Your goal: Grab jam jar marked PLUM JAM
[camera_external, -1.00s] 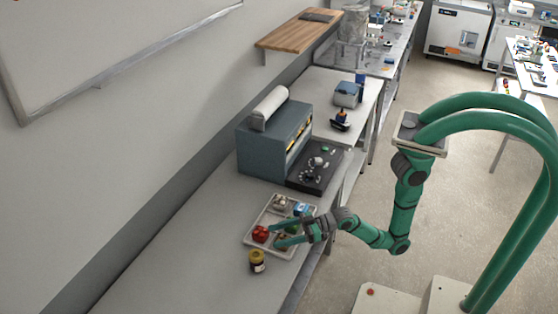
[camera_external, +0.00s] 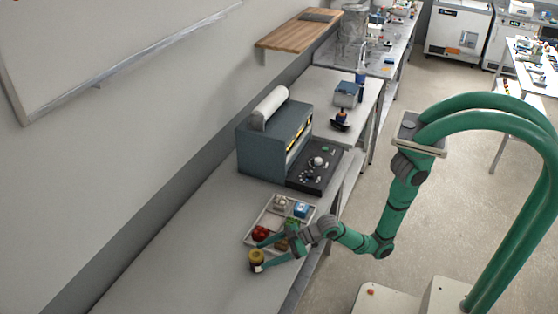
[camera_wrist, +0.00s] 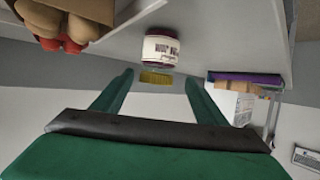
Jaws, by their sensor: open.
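A jar with a yellow lid (camera_external: 256,256) stands on the grey bench, in front of the tray. In the wrist view the jar (camera_wrist: 160,46) appears upside down, with dark red contents and a pale label whose inverted print I cannot read for certain. Its yellow lid (camera_wrist: 156,78) shows between the fingertips in the picture. My gripper (camera_external: 261,257) is open, its two green fingers pointing at the jar from the right. In the wrist view the fingertips of my gripper (camera_wrist: 158,80) are spread wide on both sides of the lid, with gaps showing. I see no grip.
A pale divided tray (camera_external: 251,231) holds a red item (camera_external: 260,233), a blue-and-white box (camera_external: 302,209) and other small goods, close behind my gripper. A grey machine (camera_external: 265,145) with a dark panel (camera_external: 315,170) stands farther back. The bench left of the jar is clear.

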